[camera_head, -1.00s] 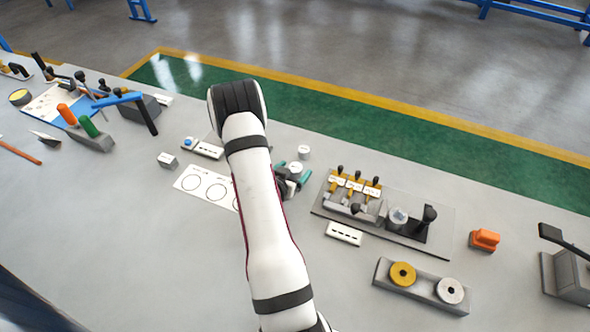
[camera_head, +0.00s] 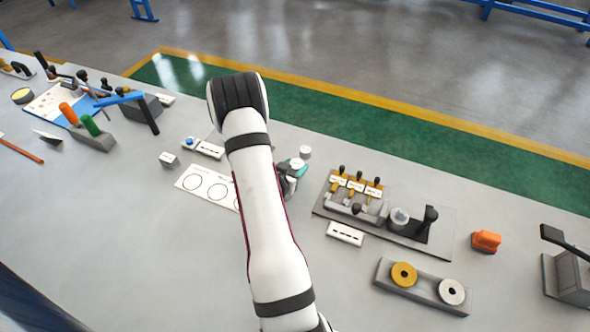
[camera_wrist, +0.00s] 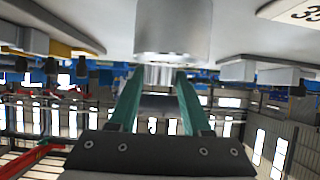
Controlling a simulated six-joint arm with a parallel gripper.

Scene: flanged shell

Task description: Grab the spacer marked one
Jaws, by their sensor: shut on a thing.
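My gripper (camera_head: 299,171) is at the middle of the bench, partly behind my arm. Its teal fingers are shut on a pale round spacer (camera_head: 297,163), whose top shows above them. In the wrist view, the two teal fingers (camera_wrist: 158,76) reach toward a grey metal cylinder (camera_wrist: 173,30). A narrower metal part (camera_wrist: 159,73) shows between the fingertips. A second small pale cylinder (camera_head: 305,152) stands just behind the held one, apart from it. The marks on both are too small to read in the head view.
A white sheet with printed circles (camera_head: 208,187) lies left of my gripper. A grey block with yellow and silver rings (camera_head: 425,289) is nearer the front. The bench front left is clear.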

